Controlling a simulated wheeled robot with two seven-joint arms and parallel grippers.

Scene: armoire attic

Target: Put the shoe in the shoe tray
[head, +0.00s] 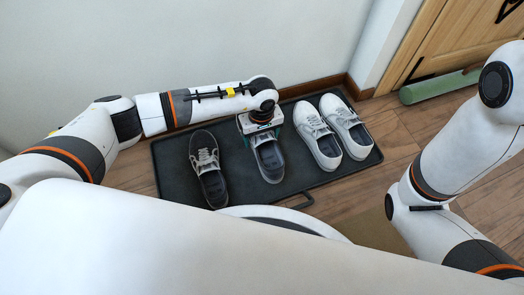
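The black shoe tray (238,188) lies on the floor against the wall. On it, from left to right, are a dark grey shoe (207,165), a grey-blue shoe (269,160) and a pair of white shoes (317,130). My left gripper (262,132) points down at the far end of the grey-blue shoe, which appears to rest on the tray. The gripper's housing hides that end and the fingertips, so I cannot tell whether it grips the shoe. My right arm shows at the right, but its gripper is not in view.
The wall (250,40) stands close behind the tray. A wooden door (455,45) with a green roll (438,88) at its foot is at the upper right. The wooden floor right of the tray (395,130) is clear. A brownish mat (375,232) lies near the front.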

